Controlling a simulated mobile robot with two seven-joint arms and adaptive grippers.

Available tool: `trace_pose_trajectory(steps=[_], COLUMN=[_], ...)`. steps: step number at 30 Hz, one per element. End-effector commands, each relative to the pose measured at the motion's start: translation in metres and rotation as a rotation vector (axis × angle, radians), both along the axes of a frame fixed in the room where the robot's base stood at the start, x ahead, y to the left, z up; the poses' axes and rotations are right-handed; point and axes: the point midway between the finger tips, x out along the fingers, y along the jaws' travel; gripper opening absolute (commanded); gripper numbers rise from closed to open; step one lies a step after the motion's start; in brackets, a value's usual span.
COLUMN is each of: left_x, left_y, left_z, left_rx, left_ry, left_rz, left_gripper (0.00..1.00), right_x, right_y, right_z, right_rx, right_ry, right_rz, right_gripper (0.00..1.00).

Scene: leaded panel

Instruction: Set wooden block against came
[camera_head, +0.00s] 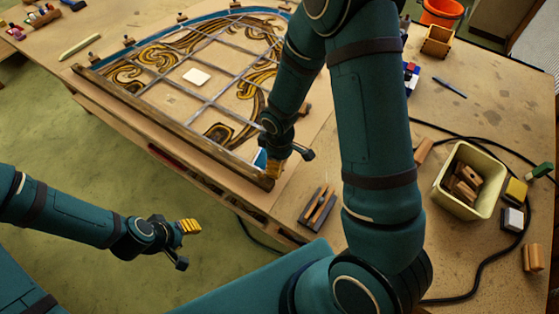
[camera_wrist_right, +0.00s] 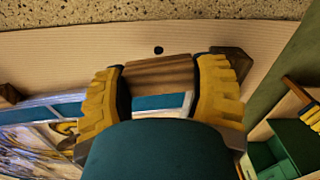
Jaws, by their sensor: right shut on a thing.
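The leaded panel, with grey came lines (camera_head: 205,103) and brown-yellow scroll glass (camera_head: 150,55), lies on the workbench inside wooden battens (camera_head: 165,125). My right gripper (camera_head: 272,167) is low at the panel's near right corner. In the right wrist view its yellow fingers (camera_wrist_right: 160,92) are shut on a brown wooden block (camera_wrist_right: 160,74), one finger at each end. Part of the panel (camera_wrist_right: 30,150) shows at lower left there; I cannot tell whether the block touches any came. My left gripper (camera_head: 190,227) hangs over the floor, off the bench, seen side-on with its opening unclear.
A cream bin (camera_head: 445,200) with several wooden blocks stands at right, near loose blocks (camera_head: 424,150). A dark tool tray (camera_head: 317,208) sits by the bench's near edge. A black cable (camera_head: 487,258) curves across the bench.

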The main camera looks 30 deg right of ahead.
Motion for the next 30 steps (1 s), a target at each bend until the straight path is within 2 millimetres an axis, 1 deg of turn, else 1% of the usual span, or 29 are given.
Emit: trace_pose_trajectory(steps=[5,8,9,11,12,26,30], left_x=[0.0002,0.0002,0.0003,0.0003,0.0003,0.0001,0.0000], left_y=[-0.0003,-0.0002,-0.0002,-0.0002,-0.0002,-0.0002,0.0000], left_z=[-0.0060,-0.0059,-0.0057,-0.0056,-0.0056,-0.0055,-0.0002], left_rx=[0.001,0.001,0.001,0.001,0.001,0.001,0.001], left_ry=[0.000,0.000,0.000,0.000,0.000,0.000,0.000], left_rz=[0.000,0.000,0.000,0.000,0.000,0.000,0.000], left_gripper=[0.47,0.47,0.47,0.47,0.47,0.47,0.47], right_x=[-0.0001,-0.0004,-0.0006,-0.0010,-0.0012,-0.0036,-0.0038], right_y=[0.0001,0.0003,0.0004,0.0005,0.0008,0.0030,0.0033], right_z=[-0.0051,-0.0052,-0.0051,-0.0052,-0.0053,-0.0060,-0.0014], right_rx=[0.000,0.000,0.000,0.000,0.001,0.003,0.002], right_ry=[0.000,0.001,0.001,0.003,0.003,0.009,0.010], right_rz=[0.000,0.001,0.001,0.001,0.002,0.006,0.007], right_gripper=[0.39,0.39,0.69,0.90,0.94,0.94,0.94])
